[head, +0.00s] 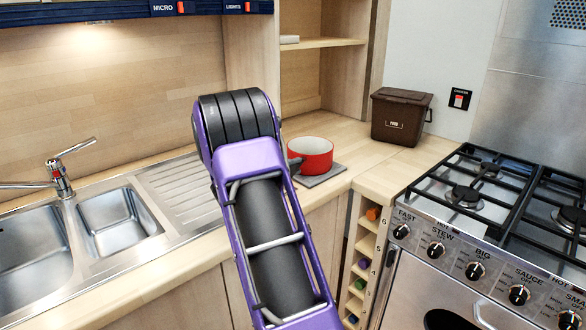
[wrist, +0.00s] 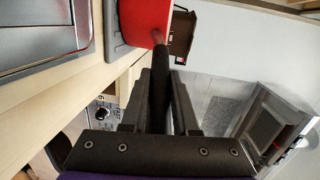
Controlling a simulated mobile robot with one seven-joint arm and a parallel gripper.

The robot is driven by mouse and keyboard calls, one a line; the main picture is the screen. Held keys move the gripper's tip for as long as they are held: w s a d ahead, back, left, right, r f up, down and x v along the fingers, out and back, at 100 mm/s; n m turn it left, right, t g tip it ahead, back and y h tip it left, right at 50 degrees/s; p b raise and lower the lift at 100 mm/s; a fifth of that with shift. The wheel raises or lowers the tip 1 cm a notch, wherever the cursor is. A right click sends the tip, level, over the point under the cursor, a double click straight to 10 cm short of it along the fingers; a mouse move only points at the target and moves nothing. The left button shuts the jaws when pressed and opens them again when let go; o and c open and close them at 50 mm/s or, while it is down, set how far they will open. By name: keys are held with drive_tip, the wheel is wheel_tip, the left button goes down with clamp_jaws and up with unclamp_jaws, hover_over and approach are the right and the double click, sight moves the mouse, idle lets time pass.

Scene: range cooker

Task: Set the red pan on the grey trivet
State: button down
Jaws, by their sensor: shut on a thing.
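The red pan (head: 312,152) has a pale inside and stands upright over the grey trivet (head: 330,177), at the counter's corner. Its base looks to be on the trivet, with trivet showing at the front and right; I cannot tell whether a thin gap is left. In the wrist view the pan's red side (wrist: 142,18) is at the top, against the grey trivet edge (wrist: 113,40). My gripper (wrist: 162,82) is shut on the pan's dark handle, which runs between the fingers. In the head view my arm hides the gripper and most of the handle.
A brown lidded bin (head: 401,116) stands behind and right of the pan. The gas hob (head: 480,190) is at the right, the steel sink (head: 118,222) at the left. A shelf unit (head: 320,43) rises behind the pan. Bare counter (head: 365,152) lies between pan and bin.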

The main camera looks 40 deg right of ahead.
idle(0.8)
drive_tip(key=c, duration=0.6)
unclamp_jaws()
drive_tip(key=shift+f+b, duration=0.2)
drive_tip(key=shift+b, duration=0.1)
drive_tip(key=v, duration=1.7)
drive_tip(key=shift+a+r, duration=0.2)
drive_tip(key=shift+a, duration=0.05)
